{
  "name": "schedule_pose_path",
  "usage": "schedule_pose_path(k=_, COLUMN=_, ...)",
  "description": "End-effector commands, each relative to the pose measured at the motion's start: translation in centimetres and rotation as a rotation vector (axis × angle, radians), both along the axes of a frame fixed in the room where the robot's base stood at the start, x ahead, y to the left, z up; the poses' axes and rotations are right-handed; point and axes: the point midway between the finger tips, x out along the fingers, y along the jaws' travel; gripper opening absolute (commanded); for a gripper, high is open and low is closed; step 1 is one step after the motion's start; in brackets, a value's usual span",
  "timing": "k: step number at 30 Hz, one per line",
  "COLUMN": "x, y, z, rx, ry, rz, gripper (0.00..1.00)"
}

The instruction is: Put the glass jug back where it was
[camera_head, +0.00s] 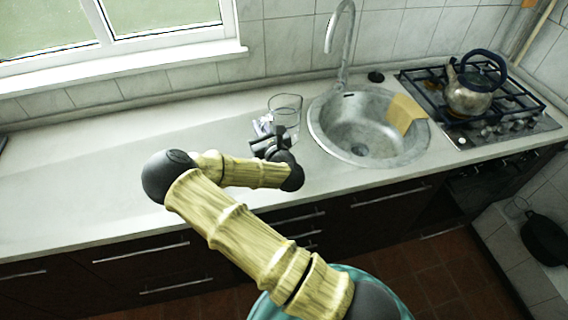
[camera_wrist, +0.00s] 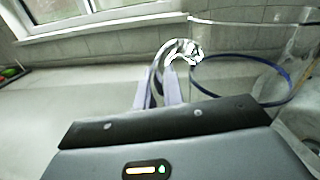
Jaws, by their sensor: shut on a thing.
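The clear glass jug (camera_head: 287,108) is at the back of the worktop, just left of the sink. In the wrist view the jug (camera_wrist: 250,38) fills the upper right, with its glass handle reaching left toward my fingers and a blue ring showing through it. My gripper (camera_head: 265,128) is at the jug's left side. Its fingers also show in the wrist view (camera_wrist: 160,88), shut on the jug's handle. I cannot tell whether the jug's base touches the worktop or hangs just above it. The base is partly hidden by my gripper.
The round metal sink (camera_head: 345,140) with a yellow cloth (camera_head: 404,113) lies right of the jug, below the tap (camera_head: 341,40). A kettle (camera_head: 470,93) stands on the gas hob (camera_head: 510,118). The worktop (camera_head: 90,165) at left is clear. A window sill (camera_head: 130,65) runs behind.

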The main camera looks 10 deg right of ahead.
Motion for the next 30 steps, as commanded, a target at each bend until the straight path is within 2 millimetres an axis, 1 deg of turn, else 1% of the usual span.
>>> schedule_pose_path(k=5, x=0.2, y=0.4, z=0.5, rx=-0.004, ry=-0.003, rz=0.007, gripper=0.0)
schedule_pose_path(k=13, x=0.2, y=0.3, z=0.2, rx=-0.004, ry=-0.003, rz=0.007, gripper=0.0)
schedule_pose_path(k=17, x=0.2, y=0.2, z=-1.3, rx=-0.005, ry=0.001, rz=0.006, gripper=0.0)
schedule_pose_path(k=21, x=0.2, y=0.2, z=-3.8, rx=-0.004, ry=0.001, rz=0.006, gripper=0.0)
schedule_pose_path(k=24, x=0.2, y=0.3, z=-5.2, rx=-0.003, ry=-0.001, rz=0.007, gripper=0.0)
schedule_pose_path(k=27, x=0.2, y=0.4, z=-5.8, rx=-0.005, ry=-0.003, rz=0.008, gripper=0.0)
schedule_pose_path(k=30, x=0.2, y=0.4, z=-5.8, rx=-0.004, ry=-0.004, rz=0.008, gripper=0.0)
